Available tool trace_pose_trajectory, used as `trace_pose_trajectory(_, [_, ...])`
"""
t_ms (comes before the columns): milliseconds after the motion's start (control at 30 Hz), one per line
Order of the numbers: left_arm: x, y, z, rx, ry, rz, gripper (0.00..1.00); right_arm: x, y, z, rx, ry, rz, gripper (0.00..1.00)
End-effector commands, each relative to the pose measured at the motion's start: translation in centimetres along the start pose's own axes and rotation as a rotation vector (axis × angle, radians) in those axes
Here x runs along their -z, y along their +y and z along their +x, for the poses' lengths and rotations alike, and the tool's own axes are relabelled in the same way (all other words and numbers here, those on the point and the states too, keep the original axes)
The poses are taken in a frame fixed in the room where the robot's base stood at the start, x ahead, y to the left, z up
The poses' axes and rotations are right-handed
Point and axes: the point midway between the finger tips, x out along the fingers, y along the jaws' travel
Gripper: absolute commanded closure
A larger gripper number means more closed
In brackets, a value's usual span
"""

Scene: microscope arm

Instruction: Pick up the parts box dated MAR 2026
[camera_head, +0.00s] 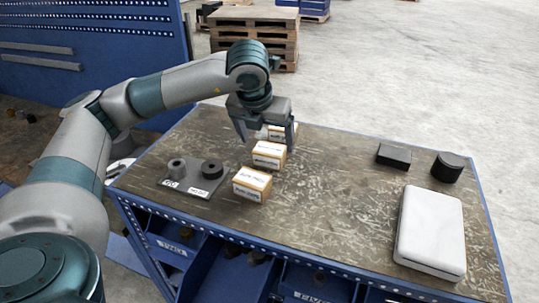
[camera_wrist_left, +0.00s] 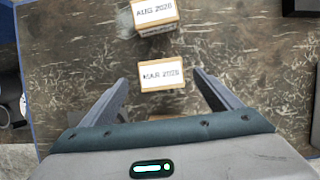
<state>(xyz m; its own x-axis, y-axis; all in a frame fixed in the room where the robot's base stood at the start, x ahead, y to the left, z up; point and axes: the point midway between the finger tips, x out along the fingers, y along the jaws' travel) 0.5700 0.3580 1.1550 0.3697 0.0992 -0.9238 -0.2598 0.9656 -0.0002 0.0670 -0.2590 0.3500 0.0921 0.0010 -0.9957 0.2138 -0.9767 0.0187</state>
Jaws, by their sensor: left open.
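The box labelled MAR 2026 (camera_wrist_left: 163,76) is small and tan with a white label. In the left wrist view it lies between my left gripper's (camera_wrist_left: 160,80) two fingers, with a gap on each side. My left gripper (camera_head: 266,145) is open and empty, fingers pointing down, over the row of boxes in the head view. Three boxes show there: a near box (camera_head: 252,184), a middle box (camera_head: 268,156) and a far box (camera_head: 277,132) partly hidden by the gripper. Their labels are too small to read surely. My right gripper is out of view.
The AUG 2026 box (camera_wrist_left: 153,14) is just beyond the MAR 2026 box. A grey plate (camera_head: 194,185) with dark round parts lies left of the boxes. A white case (camera_head: 431,230) and black objects (camera_head: 394,156) stand at the right. The worktable's (camera_head: 330,200) middle is clear.

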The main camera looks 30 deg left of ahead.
Motion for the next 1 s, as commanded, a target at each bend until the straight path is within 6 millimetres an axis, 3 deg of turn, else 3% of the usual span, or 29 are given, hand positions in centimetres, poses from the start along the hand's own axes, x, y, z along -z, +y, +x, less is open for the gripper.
trace_pose_trajectory(267, [0.0, 0.0, 1.1, -0.002, 0.003, -0.001, 0.16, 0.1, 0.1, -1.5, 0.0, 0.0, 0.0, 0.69])
trace_pose_trajectory(600, [0.1, -0.1, 4.7, -0.001, 0.002, -0.001, 0.16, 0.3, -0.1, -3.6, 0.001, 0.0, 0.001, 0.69])
trace_pose_trajectory(1000, [0.1, -0.1, 5.2, 0.0, 0.0, -0.001, 0.16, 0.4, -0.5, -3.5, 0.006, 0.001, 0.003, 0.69])
